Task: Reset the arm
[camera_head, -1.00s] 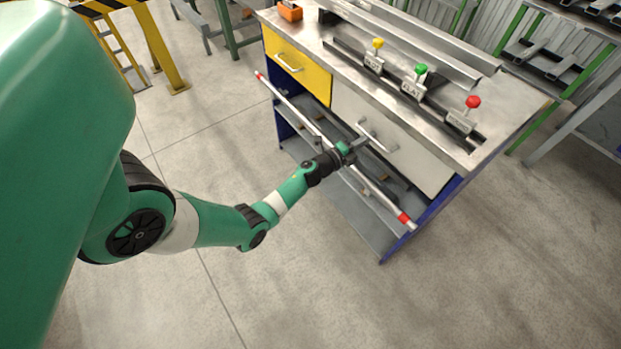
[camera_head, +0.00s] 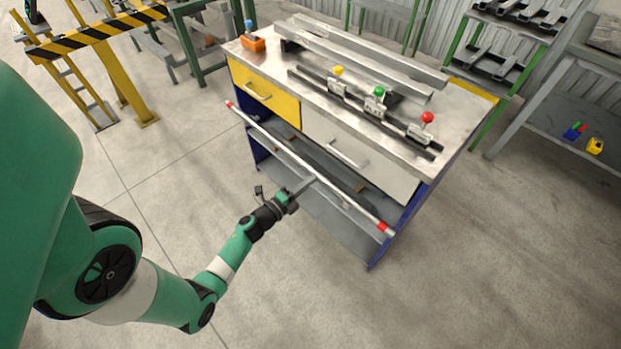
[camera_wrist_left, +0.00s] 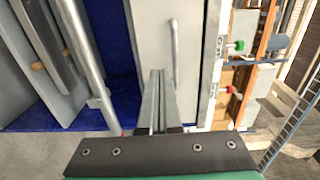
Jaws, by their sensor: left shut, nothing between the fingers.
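My left arm is green with dark joints and comes in from the left in the head view. Its gripper (camera_head: 305,186) is low in front of the cabinet, near the red-ended white rail. In the left wrist view the gripper's fingers (camera_wrist_left: 158,78) are together with nothing between them. They point toward the pale drawer front and its bar handle (camera_wrist_left: 174,45), apparently short of the handle. The same grey drawer handle shows in the head view (camera_head: 346,154), above and to the right of the gripper. My right gripper is in neither view.
The cabinet has a metal top (camera_head: 458,110) with yellow, green and red knobs. A yellow drawer (camera_head: 264,92) is at its left. The white rail (camera_head: 270,135) with red ends runs across the front. Open floor lies before it. Racks stand behind and right.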

